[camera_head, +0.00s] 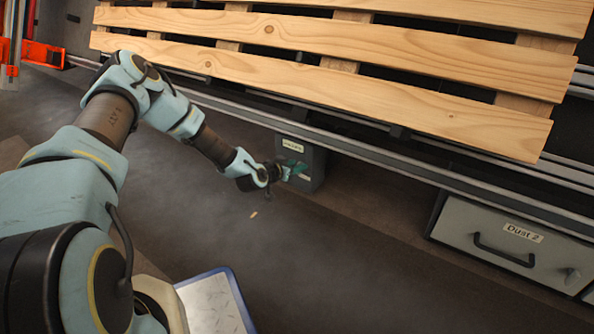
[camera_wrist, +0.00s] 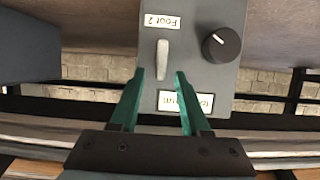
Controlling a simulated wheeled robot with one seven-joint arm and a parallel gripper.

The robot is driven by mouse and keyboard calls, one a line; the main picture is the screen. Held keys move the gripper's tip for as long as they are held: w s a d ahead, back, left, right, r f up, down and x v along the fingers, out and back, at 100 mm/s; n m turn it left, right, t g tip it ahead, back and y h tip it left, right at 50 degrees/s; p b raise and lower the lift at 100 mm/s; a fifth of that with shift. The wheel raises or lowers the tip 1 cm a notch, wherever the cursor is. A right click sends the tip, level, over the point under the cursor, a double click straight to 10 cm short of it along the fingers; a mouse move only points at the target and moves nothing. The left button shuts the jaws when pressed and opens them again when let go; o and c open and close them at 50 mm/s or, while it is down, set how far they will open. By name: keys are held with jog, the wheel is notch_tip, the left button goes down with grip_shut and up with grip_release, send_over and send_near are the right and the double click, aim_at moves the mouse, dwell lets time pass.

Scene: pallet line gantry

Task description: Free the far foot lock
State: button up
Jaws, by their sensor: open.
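A dark grey box (camera_head: 316,165) hangs under the rail below the pallet. In the wrist view the box (camera_wrist: 205,75) carries an upside-down label (camera_wrist: 161,21) reading "Foot 2", a pale upright lever (camera_wrist: 162,56) and a round black knob (camera_wrist: 221,45). A second label (camera_wrist: 190,102) is partly hidden by a finger. My gripper (camera_head: 294,169) is at the box's front. Its green fingers are open, one on each side of the lever's near end in the wrist view. I cannot tell whether they touch it. No view shows whether the lock is engaged.
A wooden pallet (camera_head: 370,85) lies on metal rails above the box. A blue-edged plate (camera_head: 215,300) is at the bottom. The floor between is mostly clear.

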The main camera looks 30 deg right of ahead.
jog(key=shift+w+d+f, duration=0.15)
jog(key=shift+w+d, duration=0.1)
jog(key=shift+d, duration=0.15)
grip_shut()
dwell(0.4)
